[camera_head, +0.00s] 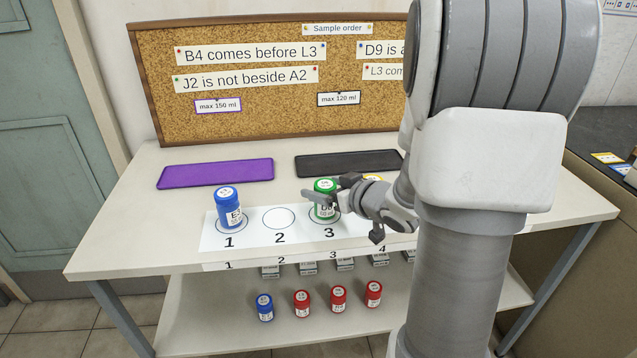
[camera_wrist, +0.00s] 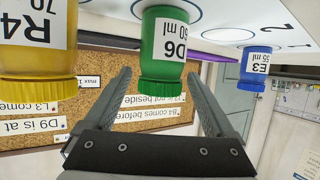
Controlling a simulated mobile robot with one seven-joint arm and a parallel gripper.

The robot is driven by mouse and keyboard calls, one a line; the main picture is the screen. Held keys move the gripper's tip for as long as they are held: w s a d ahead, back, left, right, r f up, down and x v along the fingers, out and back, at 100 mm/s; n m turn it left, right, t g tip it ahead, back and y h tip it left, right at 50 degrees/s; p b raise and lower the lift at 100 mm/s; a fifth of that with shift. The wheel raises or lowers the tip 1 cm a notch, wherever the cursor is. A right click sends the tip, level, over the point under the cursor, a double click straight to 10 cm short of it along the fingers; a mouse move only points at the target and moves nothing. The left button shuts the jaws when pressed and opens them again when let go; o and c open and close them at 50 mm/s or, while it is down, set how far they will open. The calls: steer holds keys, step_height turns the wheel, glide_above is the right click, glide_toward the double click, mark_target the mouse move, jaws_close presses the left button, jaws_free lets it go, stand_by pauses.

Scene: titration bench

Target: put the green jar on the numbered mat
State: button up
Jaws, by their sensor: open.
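The green jar (camera_head: 325,186) stands upright on the numbered mat (camera_head: 255,238) at spot 3, partly covered by my gripper (camera_head: 342,202). Spot 2 of the mat is empty. Spot 4's circle is hidden by my arm in the head view.
A blue jar (camera_head: 228,208) stands on spot 1. A yellow jar (camera_wrist: 38,45) is close beside the green one, mostly hidden in the head view. A purple tray (camera_head: 215,174) and black tray (camera_head: 345,163) lie behind, empty where visible. Several jars stand on the lower shelf (camera_head: 200,325).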

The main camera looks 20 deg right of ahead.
steer(key=p+v, duration=0.2)
steer(key=v, duration=0.6)
steer(key=shift+s+r, duration=0.15)
steer(key=shift+s, duration=0.25)
